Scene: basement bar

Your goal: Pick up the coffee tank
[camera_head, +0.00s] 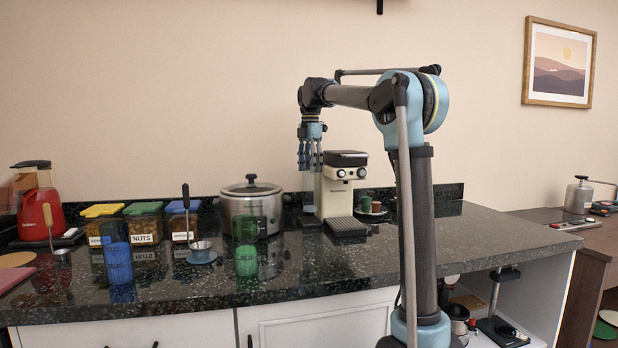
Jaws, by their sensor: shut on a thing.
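The coffee machine (340,190), cream with a dark top, stands on the dark speckled counter near the wall. The coffee tank (308,192) appears as a narrow greyish, see-through upright piece at the machine's left side. My gripper (310,167) points straight down from above, just left of the machine, and is shut on the upper part of the tank. The fingertips and the tank's top overlap, so the exact contact is hard to see. I cannot tell whether the tank touches the machine or the counter.
A steel cooker (252,207) stands close on the left of the tank. A drip tray (346,227) is in front of the machine, and small cups (372,206) sit at its right. Blue (118,262) and green (246,260) tumblers stand farther left.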

